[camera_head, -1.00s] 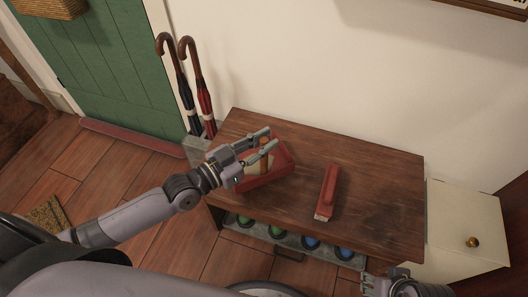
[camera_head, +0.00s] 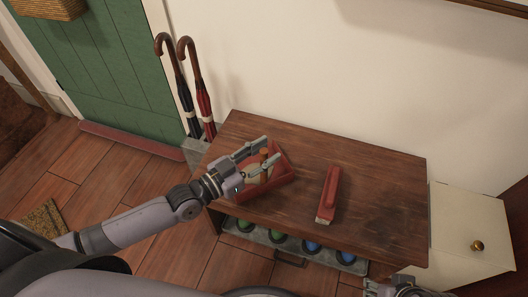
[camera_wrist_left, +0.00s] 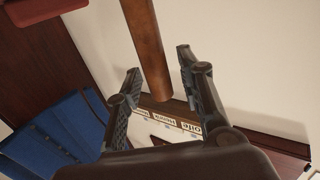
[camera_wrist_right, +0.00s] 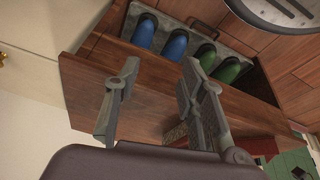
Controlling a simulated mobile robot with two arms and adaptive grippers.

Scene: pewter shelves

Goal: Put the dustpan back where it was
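A red open tray-like piece (camera_head: 283,181), which may be the dustpan, lies on the left part of the wooden bench. A cream piece (camera_head: 252,175) and a wooden handle (camera_head: 264,158) show at it. My left gripper (camera_head: 266,154) is over it with its fingers apart. In the left wrist view, a brown wooden cylinder (camera_wrist_left: 148,45) shows between the fingers (camera_wrist_left: 160,80), with no clear contact on both sides. A long red brush-like piece (camera_head: 329,190) with a pale end lies at mid bench. My right gripper (camera_wrist_right: 155,90) is open and empty near the bench's front edge.
The wooden bench top (camera_head: 385,200) is clear at the right. Two umbrellas (camera_head: 205,100) stand at its left by the green door. Blue and green shoes (camera_head: 313,246) sit on a tray underneath. A cream cabinet (camera_head: 465,220) is at the right; the wall is behind.

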